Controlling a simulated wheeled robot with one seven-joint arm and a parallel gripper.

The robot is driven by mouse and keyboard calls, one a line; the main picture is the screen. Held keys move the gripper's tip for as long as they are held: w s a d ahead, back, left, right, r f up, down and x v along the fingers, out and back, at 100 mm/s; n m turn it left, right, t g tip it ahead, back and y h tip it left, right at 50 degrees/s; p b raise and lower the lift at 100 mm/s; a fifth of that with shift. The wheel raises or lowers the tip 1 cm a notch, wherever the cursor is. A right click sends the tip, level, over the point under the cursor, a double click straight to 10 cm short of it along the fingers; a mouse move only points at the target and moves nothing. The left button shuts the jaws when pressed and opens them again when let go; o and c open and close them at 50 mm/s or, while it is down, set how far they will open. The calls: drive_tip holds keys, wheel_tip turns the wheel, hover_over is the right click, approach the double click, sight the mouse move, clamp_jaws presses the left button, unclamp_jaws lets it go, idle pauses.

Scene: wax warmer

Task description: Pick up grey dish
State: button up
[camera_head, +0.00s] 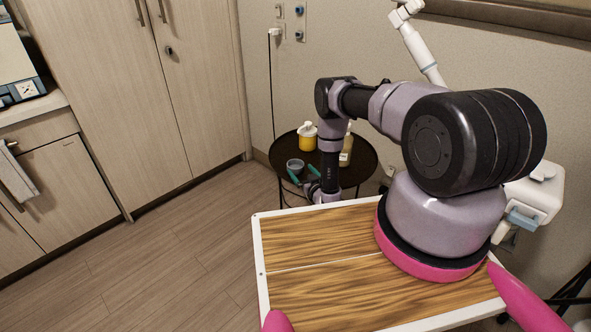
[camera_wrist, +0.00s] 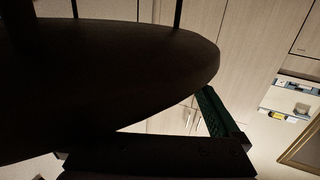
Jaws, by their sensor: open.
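The grey dish (camera_head: 295,166), a small round cup-like bowl, is on the left part of a round dark side table (camera_head: 279,150). My gripper (camera_head: 303,176) is at the table's near left edge, close to the dish on its near side. Its green fingers are spread apart and nothing shows between them. Whether a finger touches the dish cannot be told. In the wrist view, one green finger (camera_wrist: 214,112) shows beside the dark round tabletop (camera_wrist: 110,85). The dish is not visible there.
A yellow jar with a white top (camera_head: 307,137) stands behind the dish. A pale bottle (camera_head: 346,152) stands to its right, partly hidden by my arm. Cabinets (camera_head: 200,80) rise at the left, and the wall is behind the table. Floor at the left is clear.

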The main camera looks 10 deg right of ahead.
sight(297, 166)
drive_tip(key=x, duration=0.4)
drive_tip(key=shift+w+a, duration=0.1)
drive_tip(key=shift+a, duration=0.05)
drive_tip(key=c, duration=1.1)
drive_tip(key=shift+c, duration=0.2)
